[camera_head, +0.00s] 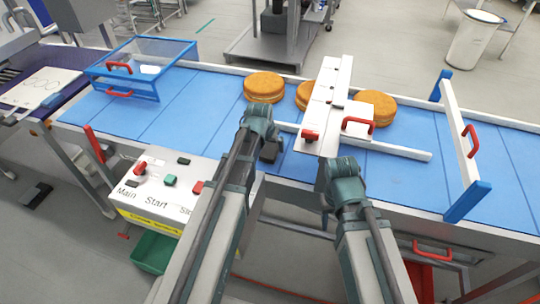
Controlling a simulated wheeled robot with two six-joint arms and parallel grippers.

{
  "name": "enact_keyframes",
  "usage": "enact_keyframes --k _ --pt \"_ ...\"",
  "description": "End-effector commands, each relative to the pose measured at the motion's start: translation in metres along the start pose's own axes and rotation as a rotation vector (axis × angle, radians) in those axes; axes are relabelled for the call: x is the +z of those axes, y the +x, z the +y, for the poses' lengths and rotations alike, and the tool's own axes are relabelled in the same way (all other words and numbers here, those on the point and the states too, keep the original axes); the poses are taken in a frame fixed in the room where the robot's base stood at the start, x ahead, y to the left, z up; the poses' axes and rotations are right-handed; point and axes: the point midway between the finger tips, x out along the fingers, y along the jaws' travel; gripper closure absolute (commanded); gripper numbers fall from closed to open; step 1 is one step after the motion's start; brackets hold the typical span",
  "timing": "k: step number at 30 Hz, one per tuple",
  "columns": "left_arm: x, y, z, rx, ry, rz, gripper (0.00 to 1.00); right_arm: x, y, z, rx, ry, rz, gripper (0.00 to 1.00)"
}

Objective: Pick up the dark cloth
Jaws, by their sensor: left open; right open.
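I cannot make out a clear dark cloth. A small dark flat item (35,195) lies on the floor at the far left, too small to identify. My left gripper (269,150) is over the blue conveyor belt, just in front of the left filled round; its jaws are open, and the arm partly hides it. My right gripper (324,190) is open at the belt's front edge, below the white bracket. I see nothing held in either gripper.
Filled rounds (265,86) sit on the blue belt (190,118), near a white bracket with red handles (325,105). A blue-framed clear guard (145,62) stands left and a white-and-blue gate (460,145) right. A control box (155,190) and green bin (153,252) are in front.

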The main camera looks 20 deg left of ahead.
Motion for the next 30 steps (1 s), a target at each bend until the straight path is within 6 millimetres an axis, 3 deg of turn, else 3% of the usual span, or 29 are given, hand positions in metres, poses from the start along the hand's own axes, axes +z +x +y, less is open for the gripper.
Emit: enact_keyframes --k 1,5,26,30 --pt "0.001 0.014 0.0 0.0 0.0 0.0 0.0 -0.001 0.013 -0.001 0.0 0.0 0.0 0.5" --pt "0.001 0.025 0.0 0.0 0.0 0.0 0.0 -0.001 0.023 -0.002 0.0 0.0 0.0 0.5" --pt "0.002 0.028 0.0 0.0 0.0 0.0 0.0 -0.002 0.026 -0.003 0.0 0.0 0.0 0.5" --pt "0.001 0.026 0.0 0.0 0.0 0.0 0.25 -0.002 0.025 -0.002 0.0 0.0 0.0 0.5"
